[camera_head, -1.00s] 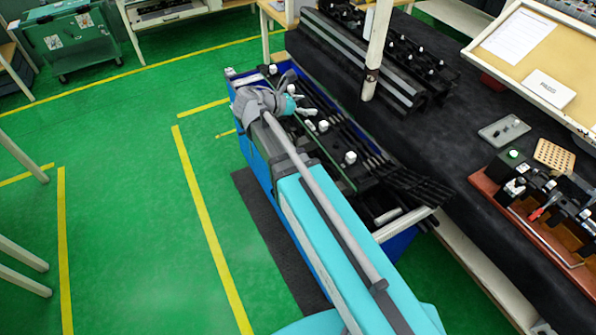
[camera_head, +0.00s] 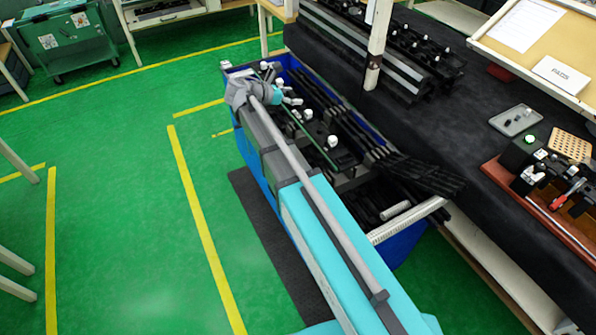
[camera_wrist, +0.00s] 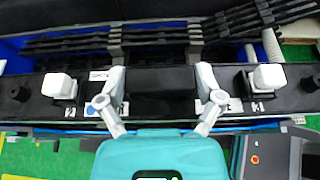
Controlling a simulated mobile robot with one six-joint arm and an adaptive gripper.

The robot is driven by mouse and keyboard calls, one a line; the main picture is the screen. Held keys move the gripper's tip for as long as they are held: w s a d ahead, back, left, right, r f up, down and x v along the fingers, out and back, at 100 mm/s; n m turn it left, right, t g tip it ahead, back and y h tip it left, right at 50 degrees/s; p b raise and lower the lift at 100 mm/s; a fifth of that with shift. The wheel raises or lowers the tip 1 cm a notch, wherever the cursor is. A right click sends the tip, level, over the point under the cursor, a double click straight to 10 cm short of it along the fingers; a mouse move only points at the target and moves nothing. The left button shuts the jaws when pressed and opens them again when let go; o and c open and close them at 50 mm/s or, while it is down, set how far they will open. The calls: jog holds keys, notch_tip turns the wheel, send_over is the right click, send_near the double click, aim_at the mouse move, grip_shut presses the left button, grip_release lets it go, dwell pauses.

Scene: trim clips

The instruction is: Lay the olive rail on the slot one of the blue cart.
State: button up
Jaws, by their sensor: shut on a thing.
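The dark rail with a thin green edge (camera_head: 320,129), which I take for the olive rail, lies lengthwise along the blue cart (camera_head: 405,248) and carries white-knobbed clips. My gripper (camera_head: 284,97) is shut on it near its middle. In the wrist view the rail (camera_wrist: 300,85) runs across the picture, and my gripper's fingers (camera_wrist: 162,84) close on a black block between two white knobs. The rail is over the cart's left side. I cannot tell whether it touches a slot. Slot one is not clearly visible, and my arm hides part of the cart's left side.
Several black slatted rails (camera_head: 415,172) lie at the cart's right, some overhanging its edge. A dark workbench (camera_head: 470,160) with a white post (camera_head: 379,40) stands close on the right. The green floor (camera_head: 110,170) at left is open.

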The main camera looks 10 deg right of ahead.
jog(key=w+a+f+b, duration=0.2)
jog(key=w+f+b, duration=1.5)
jog(key=f+b, duration=0.1)
jog(key=shift+f, duration=0.7)
jog(key=s+d+f+b, duration=0.4)
jog(key=s+f+b, duration=0.5)
jog(key=s, duration=0.3)
jog(key=shift+s, duration=0.15)
jog(key=shift+d, duration=0.1)
